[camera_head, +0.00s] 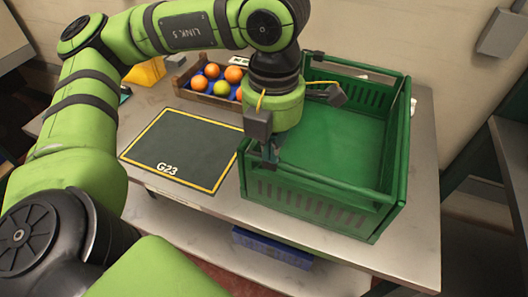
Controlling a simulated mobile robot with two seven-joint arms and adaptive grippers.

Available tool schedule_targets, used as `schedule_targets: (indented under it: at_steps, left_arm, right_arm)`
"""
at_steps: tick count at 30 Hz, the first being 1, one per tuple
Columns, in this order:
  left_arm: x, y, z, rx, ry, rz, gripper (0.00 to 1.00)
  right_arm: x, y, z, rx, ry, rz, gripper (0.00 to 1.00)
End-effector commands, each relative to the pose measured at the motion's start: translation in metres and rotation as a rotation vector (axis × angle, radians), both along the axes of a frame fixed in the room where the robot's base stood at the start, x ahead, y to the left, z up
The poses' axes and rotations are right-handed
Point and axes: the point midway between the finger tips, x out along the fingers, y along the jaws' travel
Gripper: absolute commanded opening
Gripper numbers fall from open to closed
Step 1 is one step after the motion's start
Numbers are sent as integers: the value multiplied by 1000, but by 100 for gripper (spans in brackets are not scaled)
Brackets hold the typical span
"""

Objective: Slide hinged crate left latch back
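The green hinged crate (318,205) stands on the right part of the table, with its open top showing a bare green floor. A small dark latch-like part (270,154) sits at its near left corner, and another dark part (317,56) sits at its back left corner. My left gripper (297,111) hangs over the crate's left side, with its dark finger pads spread wide and nothing visible between them. One pad is just above the near left corner part; I cannot tell whether they touch. The gripper hides much of the left wall. My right gripper is not in view.
A brown box (222,102) of oranges and one greenish fruit stands behind a dark mat (185,146) marked G23, left of the crate. A yellow object (147,72) is at the back left. A blue crate (272,247) lies below the table (225,208).

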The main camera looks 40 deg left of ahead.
Motion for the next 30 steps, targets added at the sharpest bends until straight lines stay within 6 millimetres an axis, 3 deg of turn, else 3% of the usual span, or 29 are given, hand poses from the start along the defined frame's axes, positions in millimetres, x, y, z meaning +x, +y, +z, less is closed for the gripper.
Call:
schedule_targets:
  at_steps: [30]
  left_arm:
    - [-1, -7, -2, 2, 12, -5, 0]
  right_arm:
    - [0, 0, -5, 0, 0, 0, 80]
